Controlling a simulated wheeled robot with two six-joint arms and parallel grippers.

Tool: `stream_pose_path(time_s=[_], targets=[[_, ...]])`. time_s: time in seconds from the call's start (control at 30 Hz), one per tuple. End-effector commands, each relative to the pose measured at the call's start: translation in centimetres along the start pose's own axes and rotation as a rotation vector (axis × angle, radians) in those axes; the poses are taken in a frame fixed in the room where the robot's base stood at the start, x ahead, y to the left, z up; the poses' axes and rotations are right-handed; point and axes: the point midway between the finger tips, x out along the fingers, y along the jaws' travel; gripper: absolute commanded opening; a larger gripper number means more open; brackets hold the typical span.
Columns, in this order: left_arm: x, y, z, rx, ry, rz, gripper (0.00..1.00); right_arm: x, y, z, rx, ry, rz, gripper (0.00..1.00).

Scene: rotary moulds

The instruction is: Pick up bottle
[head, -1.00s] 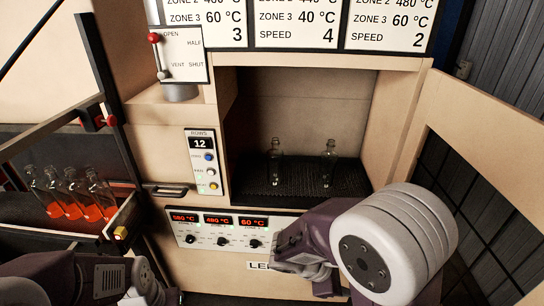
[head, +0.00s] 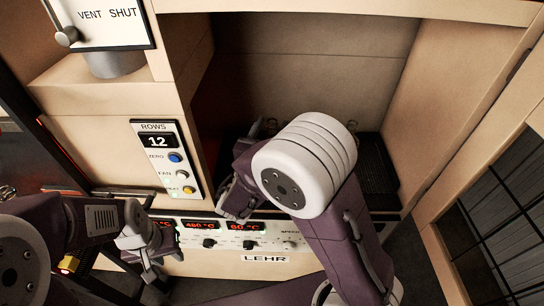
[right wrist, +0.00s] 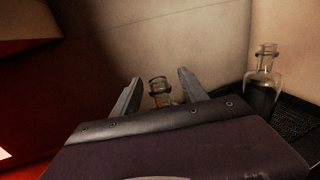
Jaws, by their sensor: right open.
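A clear glass bottle (right wrist: 159,85) shows its neck and rim in the right wrist view, between the two fingers of my right gripper (right wrist: 157,92). The fingers are apart, with gaps on both sides of the neck. The bottle's lower body is hidden behind the gripper housing. A second clear bottle (right wrist: 262,85) stands upright to the right, apart from the gripper. In the head view my right arm covers most of the bottles; only a bottle top (head: 352,125) shows past the wrist. My left gripper (head: 148,268) hangs low at the left, away from these bottles; its finger gap is unclear.
The bottles stand on a dark mesh belt (head: 375,165) inside the lehr opening, between a left wall and a right wall (head: 455,90). A rows panel (head: 166,160) is left of the opening. A display and knob panel (head: 215,235) lies below it.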

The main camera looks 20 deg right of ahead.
Motion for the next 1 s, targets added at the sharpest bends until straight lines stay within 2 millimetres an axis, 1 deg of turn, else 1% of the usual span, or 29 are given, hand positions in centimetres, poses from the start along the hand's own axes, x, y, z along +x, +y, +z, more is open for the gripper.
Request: stream_pose_path(time_s=[0.1, 0.17, 0.3, 0.4, 0.5, 0.67, 0.7, 0.77, 0.8, 0.83, 0.87, 1.0], targets=[[-0.1, 0.0, 0.0, 0.0, 0.0, 0.0, 0.36, 0.4, 0.0, 0.0, 0.0, 0.001, 0.0, 0.51], [-0.4, 0.0, -0.1, 0.0, 0.0, 0.0, 0.36, 1.0, 0.0, 0.0, -0.001, 0.002, -0.003, 0.51], [-1.4, 0.0, -0.2, 0.0, 0.0, 0.0, 0.36, 3.7, 0.2, 0.0, -0.001, 0.002, -0.005, 0.51], [-1.5, 0.0, -0.2, 0.0, 0.0, 0.0, 0.36, 5.0, 0.3, -0.1, 0.0, 0.001, -0.003, 0.51], [-1.5, 0.0, -0.2, 0.0, 0.0, 0.0, 0.36, 5.4, 0.3, -0.3, 0.0, 0.002, -0.001, 0.51], [-1.4, 0.0, -0.2, 0.0, 0.0, 0.0, 0.36, 5.4, 0.3, -0.3, 0.0, 0.002, 0.0, 0.51], [-1.4, 0.0, -0.2, 0.0, 0.0, 0.0, 0.36, 5.4, 0.3, -0.3, 0.001, 0.002, 0.0, 0.4], [-1.4, 0.0, -0.2, 0.0, 0.0, 0.0, 0.36, 5.4, 0.3, -0.3, 0.001, 0.002, 0.0, 0.23], [-1.4, 0.0, -0.2, 0.0, 0.0, 0.0, 0.36, 5.4, 0.3, -0.3, 0.0, 0.002, 0.0, 0.12], [-1.4, 0.0, -0.2, 0.0, 0.0, 0.0, 0.36, 5.4, 0.3, -0.3, 0.0, 0.002, 0.0, 0.04], [-1.4, 0.0, -0.2, 0.0, 0.0, 0.0, 0.36, 5.4, 0.3, -0.3, 0.0, 0.002, 0.0, 0.0], [-1.4, 0.0, -0.2, 0.0, 0.0, 0.0, 0.36, 5.4, 0.3, -0.3, 0.0, 0.002, 0.0, 0.0]])
